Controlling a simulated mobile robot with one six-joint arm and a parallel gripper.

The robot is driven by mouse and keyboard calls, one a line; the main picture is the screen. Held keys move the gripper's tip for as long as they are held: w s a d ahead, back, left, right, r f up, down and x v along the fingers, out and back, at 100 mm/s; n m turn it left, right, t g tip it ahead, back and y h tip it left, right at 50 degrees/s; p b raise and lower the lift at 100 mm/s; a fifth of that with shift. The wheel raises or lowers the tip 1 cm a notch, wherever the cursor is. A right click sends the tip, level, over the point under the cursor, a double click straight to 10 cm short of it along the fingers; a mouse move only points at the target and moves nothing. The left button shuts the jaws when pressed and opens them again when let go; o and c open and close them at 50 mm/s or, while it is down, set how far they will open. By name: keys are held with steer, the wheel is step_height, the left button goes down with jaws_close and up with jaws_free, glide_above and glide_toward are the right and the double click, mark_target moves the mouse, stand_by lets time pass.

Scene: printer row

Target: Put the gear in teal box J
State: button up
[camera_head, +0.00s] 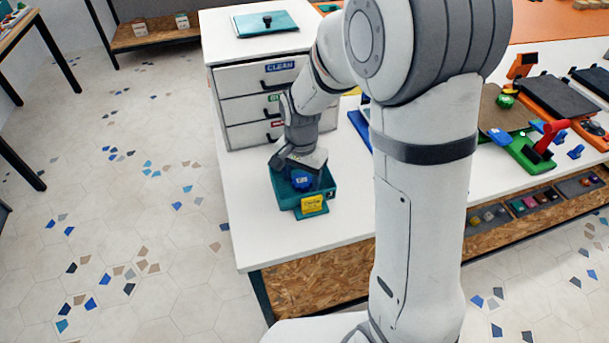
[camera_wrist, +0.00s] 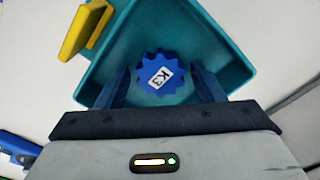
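The blue toothed gear (camera_wrist: 161,74), with a white label reading K3, is inside the teal box (camera_wrist: 222,45) in the wrist view. In the head view the gear (camera_head: 301,181) shows within the walls of the teal box (camera_head: 280,199), which has a small white mark at its right front corner, too small to read surely. A yellow tag (camera_head: 313,204) is on its front. My gripper (camera_wrist: 161,84) is over the box, its fingers on either side of the gear with a visible gap at each side. Whether the gear touches the box floor is hard to tell.
A white drawer unit (camera_head: 238,78) stands behind the box, with a teal lid (camera_head: 265,23) on top. The white table (camera_head: 245,235) is clear in front and left of the box. A green fixture with a red handle (camera_head: 545,143) stands at right.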

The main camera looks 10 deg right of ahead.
mark_target(302, 181)
steer(key=shift+o, duration=0.5)
steer(key=shift+r, duration=0.45)
step_height(302, 181, up, 11)
steer(key=p, duration=0.1)
steer(key=s+d+r+n+t, duration=0.1)
steer(key=s+d+n, duration=0.2)
steer(key=s+d, duration=0.2)
steer(key=s+d+r+n+t, duration=0.1)
steer(key=s+d+n, duration=0.2)
steer(key=s, duration=0.8)
steer(key=shift+s+d+r+n, duration=0.3)
steer(key=shift+d+n, duration=0.1)
steer(key=shift+d, duration=0.85)
steer(key=shift+w+r, duration=0.1)
steer(key=shift+t, duration=0.3)
steer(key=p+v, duration=0.4)
steer(key=shift+w+r+p, duration=0.25)
steer(key=shift+r+p, duration=0.05)
steer(key=shift+p, duration=0.05)
